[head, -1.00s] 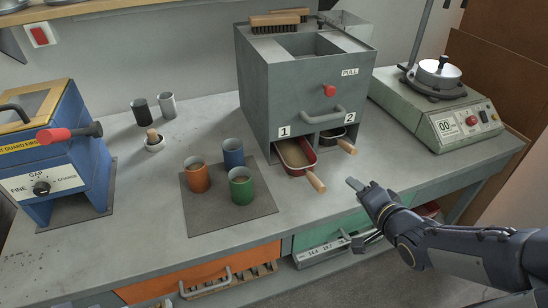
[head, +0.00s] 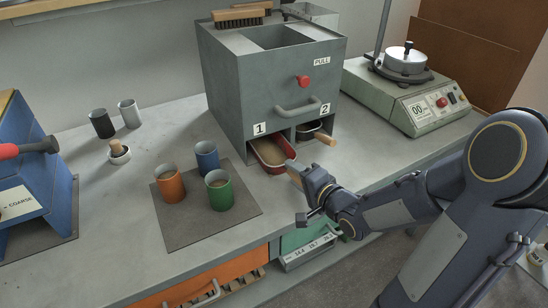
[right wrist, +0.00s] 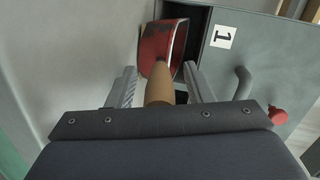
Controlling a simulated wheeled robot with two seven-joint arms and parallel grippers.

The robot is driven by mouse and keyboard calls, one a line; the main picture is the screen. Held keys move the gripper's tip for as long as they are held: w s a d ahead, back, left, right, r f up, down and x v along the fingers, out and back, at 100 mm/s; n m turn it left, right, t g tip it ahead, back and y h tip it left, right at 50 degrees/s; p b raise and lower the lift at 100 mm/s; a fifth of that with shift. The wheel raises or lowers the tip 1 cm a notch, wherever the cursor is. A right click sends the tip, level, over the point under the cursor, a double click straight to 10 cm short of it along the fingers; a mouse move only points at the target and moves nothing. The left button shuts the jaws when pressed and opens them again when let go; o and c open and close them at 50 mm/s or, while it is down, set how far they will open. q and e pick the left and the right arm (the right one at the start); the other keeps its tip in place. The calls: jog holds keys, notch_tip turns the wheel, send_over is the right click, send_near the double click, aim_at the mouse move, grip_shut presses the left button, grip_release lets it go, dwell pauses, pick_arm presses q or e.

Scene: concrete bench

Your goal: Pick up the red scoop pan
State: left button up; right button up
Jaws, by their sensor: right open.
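The red scoop pan (head: 268,152) sits in the opening marked 1 at the bottom of the grey box, with tan material in it. Its wooden handle points out towards me and is mostly covered by my right gripper (head: 300,176) in the head view. In the right wrist view the red pan (right wrist: 164,42) is straight ahead, and its wooden handle (right wrist: 158,90) lies between the two fingers of the right gripper (right wrist: 163,82). The fingers are apart, one on each side of the handle. My left gripper is not in view.
A second pan with a wooden handle (head: 324,139) sits in opening 2, close beside. Orange (head: 170,184), blue (head: 206,156) and green (head: 219,190) cups stand on a dark mat to the left. A green scale (head: 410,95) stands at the right.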

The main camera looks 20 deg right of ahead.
grip_shut()
jog(key=shift+r, duration=0.1)
jog(key=shift+r, duration=0.1)
dwell(0.4)
